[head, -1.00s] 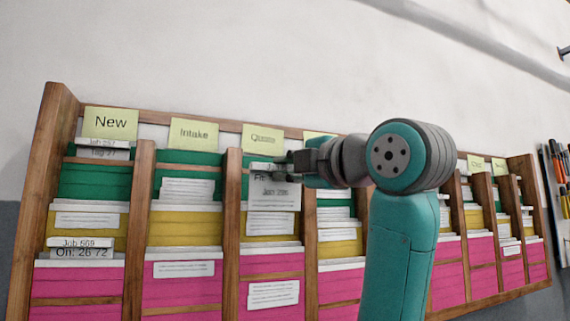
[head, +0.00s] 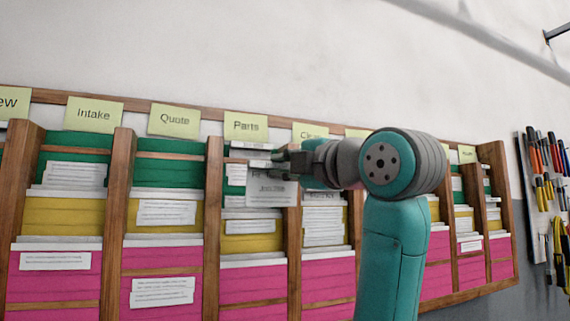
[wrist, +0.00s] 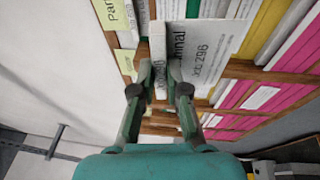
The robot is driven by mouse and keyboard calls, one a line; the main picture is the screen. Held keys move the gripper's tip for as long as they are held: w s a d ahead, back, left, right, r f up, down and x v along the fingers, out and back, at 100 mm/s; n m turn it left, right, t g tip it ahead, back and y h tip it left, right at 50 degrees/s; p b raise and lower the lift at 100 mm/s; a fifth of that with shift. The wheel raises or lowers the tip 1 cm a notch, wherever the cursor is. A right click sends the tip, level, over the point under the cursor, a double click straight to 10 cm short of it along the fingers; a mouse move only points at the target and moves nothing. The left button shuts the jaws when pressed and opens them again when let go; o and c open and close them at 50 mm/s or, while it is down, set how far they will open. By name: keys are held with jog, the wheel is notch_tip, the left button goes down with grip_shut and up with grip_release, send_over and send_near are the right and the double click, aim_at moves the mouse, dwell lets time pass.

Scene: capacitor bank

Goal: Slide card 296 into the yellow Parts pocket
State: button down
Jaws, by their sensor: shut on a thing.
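My gripper (head: 278,163) is shut on a white card, card 296 (head: 270,191), at its upper edge. In the wrist view the card (wrist: 205,50) reads "Job 296", between the gripper's fingers (wrist: 161,75). The card hangs in front of the Parts column, below the "Parts" label (head: 246,126), and overlaps the column's right divider. The yellow Parts pocket (head: 250,243) is just below the card, with white cards in it. I cannot tell how far the card stands off the rack.
The wooden rack (head: 213,190) has green, yellow and pink pockets in each column. The Quote column (head: 175,121) is to the left. My arm hides part of the columns to the right. A tool board (head: 540,190) hangs at the far right.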

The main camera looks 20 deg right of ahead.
jog(key=shift+w+f, duration=0.15)
jog(key=shift+w, duration=1.6)
jog(key=shift+w+f, duration=0.15)
jog(key=shift+w, duration=1.6)
jog(key=shift+w+f, duration=0.15)
jog(key=shift+w, duration=1.6)
jog(key=shift+f, duration=0.1)
jog(key=shift+f, duration=2.2)
jog(key=c, duration=1.1)
grip_release()
